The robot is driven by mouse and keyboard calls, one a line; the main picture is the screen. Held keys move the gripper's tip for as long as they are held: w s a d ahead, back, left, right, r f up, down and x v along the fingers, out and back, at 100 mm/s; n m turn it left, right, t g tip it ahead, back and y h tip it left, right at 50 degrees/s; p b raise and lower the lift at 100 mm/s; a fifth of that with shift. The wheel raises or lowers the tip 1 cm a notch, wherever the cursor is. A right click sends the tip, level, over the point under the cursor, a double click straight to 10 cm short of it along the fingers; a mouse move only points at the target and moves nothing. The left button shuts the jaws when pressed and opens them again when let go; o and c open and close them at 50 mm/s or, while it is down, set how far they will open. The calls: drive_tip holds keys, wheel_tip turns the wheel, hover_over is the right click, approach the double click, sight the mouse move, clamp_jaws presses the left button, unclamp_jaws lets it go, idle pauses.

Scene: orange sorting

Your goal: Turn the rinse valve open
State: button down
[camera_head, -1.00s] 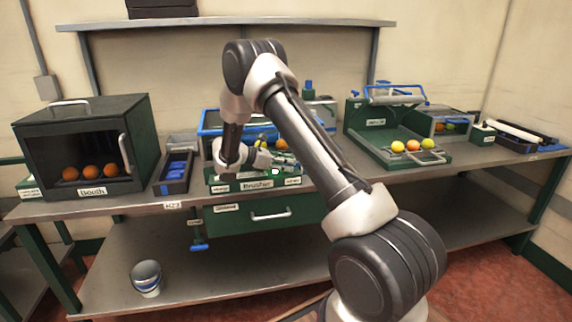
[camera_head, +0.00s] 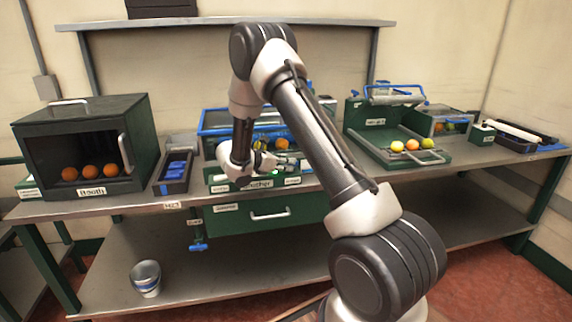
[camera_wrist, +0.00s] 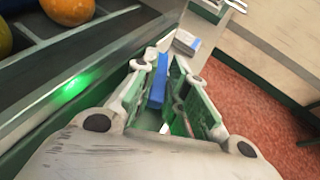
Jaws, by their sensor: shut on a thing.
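A blue bar-like handle (camera_wrist: 158,82) shows between my fingers in the wrist view; it looks like the rinse valve's handle, but no label on it is readable. My gripper (camera_wrist: 165,74) is shut on it, with a finger on each side. In the head view my gripper (camera_head: 288,163) is at the front right of the green brusher unit (camera_head: 228,187), over the bench edge. The handle is hidden there by my gripper and arm. The valve's body and how far it is turned cannot be made out.
A green light (camera_wrist: 75,92) glows on the brusher's front edge, with oranges (camera_wrist: 68,10) behind. A dark booth (camera_head: 85,150) with oranges stands left, a green fruit tray (camera_head: 440,160) right. A bucket (camera_head: 146,278) sits on the lower shelf. The floor shows right in the wrist view.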

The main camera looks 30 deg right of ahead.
drive_tip(key=n+t, duration=0.1)
drive_tip(key=n+t+y, duration=0.1)
drive_tip(key=n+t, duration=0.1)
drive_tip(key=s+n+t, duration=0.1)
drive_tip(key=t, duration=0.1)
drive_tip(key=shift+d+n+y, duration=0.25)
drive_tip(key=shift+n+y, duration=0.05)
drive_tip(key=shift+y, duration=0.1)
drive_tip(key=shift+s+d+n+t+y, duration=0.1)
drive_tip(key=shift+n+t+y, duration=1.3)
drive_tip(key=shift+n+t, duration=0.3)
drive_tip(key=c, duration=1.7)
unclamp_jaws()
drive_tip(key=v, duration=0.7)
drive_tip(key=shift+s+r, duration=0.15)
drive_tip(key=shift+s, duration=0.05)
